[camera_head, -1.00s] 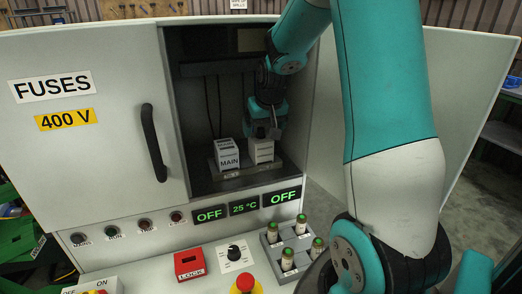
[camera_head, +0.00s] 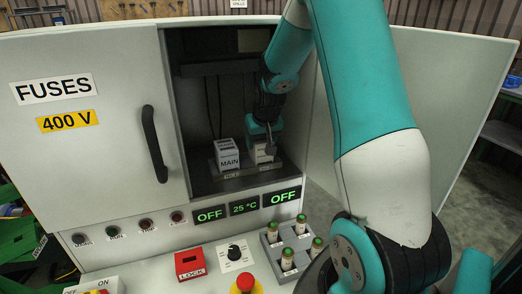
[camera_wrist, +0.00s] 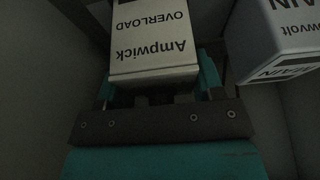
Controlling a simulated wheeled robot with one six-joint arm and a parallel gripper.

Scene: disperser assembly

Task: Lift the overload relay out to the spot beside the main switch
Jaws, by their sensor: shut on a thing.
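The overload relay (camera_head: 258,154) is a small white block in the open cabinet, partly hidden by my gripper (camera_head: 268,150). In the wrist view the relay (camera_wrist: 152,45), lettered "Ampwick OVERLOAD", sits between my gripper's fingers (camera_wrist: 155,85), which are shut on it. The main switch (camera_head: 229,158), a white block marked "MAIN", stands to the left of the relay in the head view. The main switch also shows at the upper right of the wrist view (camera_wrist: 285,45), apart from the relay. I cannot tell whether the relay touches its base.
A grey base rail (camera_head: 232,173) lies under the blocks. The closed fuse door (camera_head: 90,140) borders the cabinet opening at left; an open door (camera_head: 455,110) stands at right. The console in front carries a red lock box (camera_head: 190,263) and a rack of green-topped fuses (camera_head: 288,248).

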